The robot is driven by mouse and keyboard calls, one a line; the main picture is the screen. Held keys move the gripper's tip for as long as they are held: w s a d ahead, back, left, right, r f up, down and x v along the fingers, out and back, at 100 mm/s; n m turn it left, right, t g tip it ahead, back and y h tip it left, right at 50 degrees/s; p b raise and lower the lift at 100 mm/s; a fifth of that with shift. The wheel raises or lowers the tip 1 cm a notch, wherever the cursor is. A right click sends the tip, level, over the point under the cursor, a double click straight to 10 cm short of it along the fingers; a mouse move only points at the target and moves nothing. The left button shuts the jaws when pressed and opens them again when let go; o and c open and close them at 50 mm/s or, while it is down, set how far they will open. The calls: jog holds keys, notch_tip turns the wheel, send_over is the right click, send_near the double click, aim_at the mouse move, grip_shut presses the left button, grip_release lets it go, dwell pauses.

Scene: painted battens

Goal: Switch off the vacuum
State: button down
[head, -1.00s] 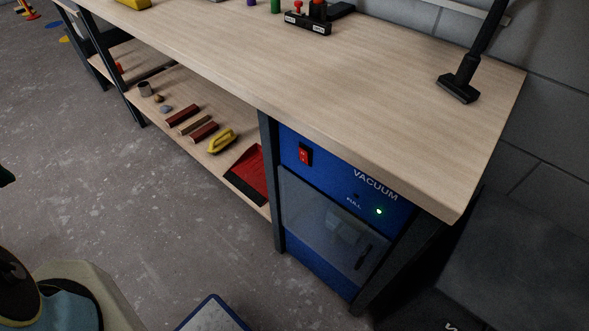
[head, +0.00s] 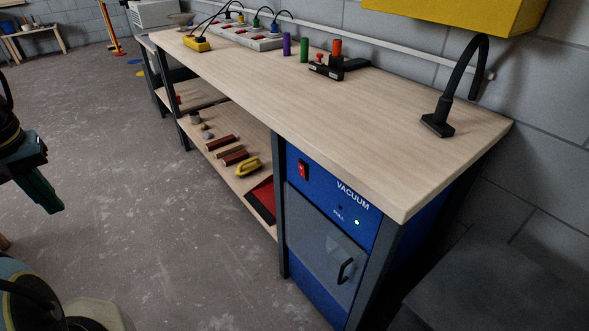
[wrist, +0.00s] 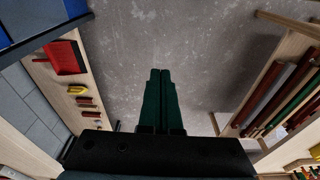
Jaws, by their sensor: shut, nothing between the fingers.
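The vacuum (head: 326,270) is a blue cabinet under the right end of the workbench, with a clear door and a black handle. Its red rocker switch (head: 304,170) is at the upper left of the front panel. My gripper (head: 50,203) is at the left edge of the head view, over open floor and well apart from the vacuum. In the wrist view its green fingers (wrist: 160,78) are together and empty. A blue surface shows at that view's top left corner.
The wooden workbench (head: 400,165) carries a power strip (head: 247,36), a black clamp (head: 335,68) and a black hose nozzle (head: 438,125). Its lower shelf holds blocks, a yellow-handled tool (head: 249,167) and a red dustpan (head: 262,200). The floor (head: 150,210) between my gripper and the bench is clear.

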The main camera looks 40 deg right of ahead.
jog(key=w+d+f+m+t+h+b, duration=0.1)
jog(key=w+d+f+m+h+b, duration=0.3)
jog(key=d+m, duration=0.65)
jog(key=w+d+f+m+p, duration=0.1)
jog(key=w+d+f+m, duration=0.1)
jog(key=d+f+m, duration=0.6)
jog(key=s+d+m+g+h, duration=0.1)
jog(key=s+d+m+h, duration=0.1)
jog(key=d+m, duration=0.3)
jog(key=s+d+r+m+g+h+b, duration=0.1)
jog(key=s+d+m+h, duration=0.1)
jog(key=s+d+m, duration=0.2)
jog(key=s+d+m+g+h, duration=0.1)
jog(key=s+d+m+h, duration=0.1)
jog(key=d+m, duration=0.6)
jog(key=shift+s+d+r, duration=0.35)
jog(key=shift+s+d, duration=0.3)
jog(key=shift+d, duration=0.25)
